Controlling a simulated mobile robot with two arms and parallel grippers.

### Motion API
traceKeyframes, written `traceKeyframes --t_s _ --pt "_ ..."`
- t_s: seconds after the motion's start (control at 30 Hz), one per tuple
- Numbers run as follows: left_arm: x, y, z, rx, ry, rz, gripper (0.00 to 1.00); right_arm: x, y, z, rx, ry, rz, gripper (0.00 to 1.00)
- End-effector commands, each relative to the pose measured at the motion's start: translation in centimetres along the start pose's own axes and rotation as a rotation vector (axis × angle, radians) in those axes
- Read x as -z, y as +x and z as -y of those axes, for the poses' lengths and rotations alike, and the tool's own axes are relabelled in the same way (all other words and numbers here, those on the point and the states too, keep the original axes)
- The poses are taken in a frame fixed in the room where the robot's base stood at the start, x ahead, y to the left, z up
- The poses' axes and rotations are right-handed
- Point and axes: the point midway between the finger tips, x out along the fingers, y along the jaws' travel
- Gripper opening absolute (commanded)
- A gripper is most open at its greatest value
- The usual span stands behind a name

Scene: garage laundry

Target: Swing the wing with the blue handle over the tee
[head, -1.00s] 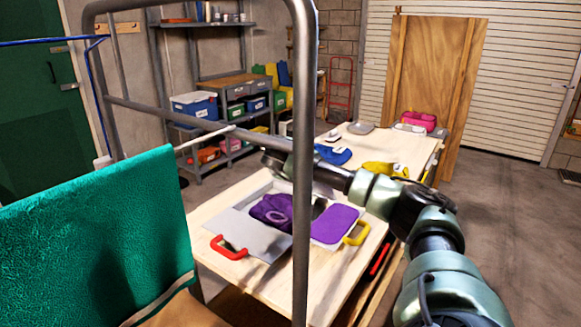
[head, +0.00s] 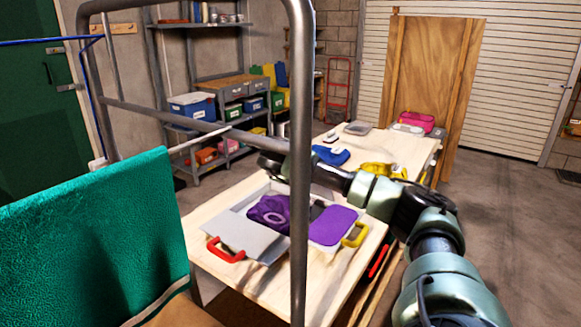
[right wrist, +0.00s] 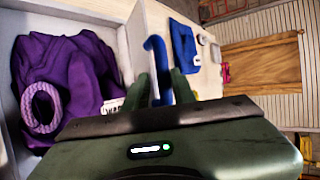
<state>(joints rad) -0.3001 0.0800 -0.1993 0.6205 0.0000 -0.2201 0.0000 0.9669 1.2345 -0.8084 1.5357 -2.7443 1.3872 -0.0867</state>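A purple tee (head: 268,212) lies bunched on the folding board in the head view. It fills the left of the right wrist view (right wrist: 70,75), with a ring-shaped purple piece on it. A grey wing with a red handle (head: 226,250) lies at the near left. A purple-covered wing with a yellow handle (head: 355,234) lies at the right. The blue handle (right wrist: 156,62) shows in the right wrist view, between the fingers of my right gripper (right wrist: 160,88). The fingers are apart around it; firm contact is not clear. The pole hides part of the gripper in the head view. My left gripper is out of view.
A grey metal frame (head: 299,130) stands in front of the wooden table (head: 215,205). A green towel (head: 95,235) hangs at the near left. A blue cloth (head: 330,155) and yellow item (head: 378,170) lie farther along the table. Open floor lies at the right.

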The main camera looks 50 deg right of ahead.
Motion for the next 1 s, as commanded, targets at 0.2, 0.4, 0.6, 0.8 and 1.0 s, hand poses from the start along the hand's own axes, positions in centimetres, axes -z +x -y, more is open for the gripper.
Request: traceKeyframes --t_s 0.2,0.4,0.6,0.8,1.0 --pt "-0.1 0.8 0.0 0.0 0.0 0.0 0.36 0.0 -3.9 -0.1 0.001 -0.001 0.004 0.25" --pt "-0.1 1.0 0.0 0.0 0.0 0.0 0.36 0.1 -6.0 -0.1 0.0 -0.001 0.0 0.25" --pt "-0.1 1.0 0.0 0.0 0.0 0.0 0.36 0.1 -6.4 0.0 0.0 0.0 -0.001 0.25" --pt "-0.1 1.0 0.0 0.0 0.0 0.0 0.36 0.1 -6.3 0.0 0.0 0.0 -0.001 0.25" --pt "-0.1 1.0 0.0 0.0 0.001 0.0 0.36 0.1 -6.3 0.0 0.0 0.0 -0.001 0.25"
